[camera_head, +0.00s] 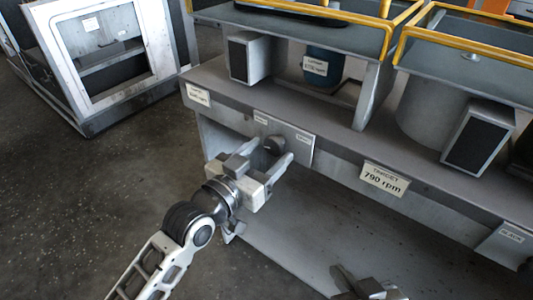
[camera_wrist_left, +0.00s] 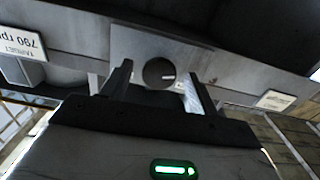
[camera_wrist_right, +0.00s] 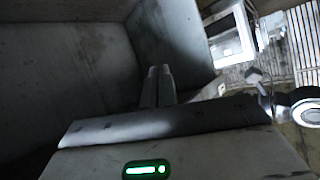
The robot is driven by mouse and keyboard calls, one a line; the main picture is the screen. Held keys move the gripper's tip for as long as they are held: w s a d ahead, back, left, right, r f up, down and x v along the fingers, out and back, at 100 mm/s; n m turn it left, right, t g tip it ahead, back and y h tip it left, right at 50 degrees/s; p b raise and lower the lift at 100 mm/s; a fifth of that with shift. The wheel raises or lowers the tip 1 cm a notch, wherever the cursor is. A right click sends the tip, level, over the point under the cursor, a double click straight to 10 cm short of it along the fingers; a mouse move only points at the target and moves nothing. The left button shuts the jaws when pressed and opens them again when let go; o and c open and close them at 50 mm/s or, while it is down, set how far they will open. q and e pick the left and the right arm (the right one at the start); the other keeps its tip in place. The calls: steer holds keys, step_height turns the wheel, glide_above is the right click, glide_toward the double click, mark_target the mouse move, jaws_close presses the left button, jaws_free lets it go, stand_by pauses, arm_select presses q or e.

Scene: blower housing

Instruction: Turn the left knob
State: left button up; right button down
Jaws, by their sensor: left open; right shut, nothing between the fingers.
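The left knob (camera_head: 274,144) is a dark round dial on a grey plate (camera_head: 298,146) on the front of the bench. It also shows in the left wrist view (camera_wrist_left: 159,73), with a short white mark pointing to the right. My left gripper (camera_head: 272,157) is open, with one finger on each side of the knob. Whether the fingers touch it I cannot tell. My right gripper (camera_wrist_right: 160,72) is shut and empty, with its fingertips together in front of grey panels. In the head view only part of it (camera_head: 365,280) shows at the bottom edge.
The bench (camera_head: 345,137) carries a label reading "TARGET 790 rpm" (camera_head: 384,179) right of the knob plate. Another plate (camera_head: 503,245) sits at the far right. Housings with yellow rails (camera_head: 300,10) stand on top. A white-framed cabinet (camera_head: 110,50) stands at the upper left. Floor at left is clear.

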arm_select(q)
steer(key=shift+w+d, duration=0.15)
steer(key=shift+c, duration=0.2)
steer(key=c, duration=0.9)
steer(key=shift+r+n+p, duration=0.25)
steer(key=shift+n+p, duration=0.25)
steer(key=shift+p, duration=0.45)
steer(key=shift+n+p, duration=0.3)
steer(key=shift+p, duration=0.05)
steer(key=shift+f, duration=0.15)
steer(key=shift+f+n, duration=0.15)
steer(key=shift+n, duration=0.15)
steer(key=o, duration=0.9)
steer(key=shift+o, duration=0.2)
arm_select(e)
steer(key=shift+r, duration=0.45)
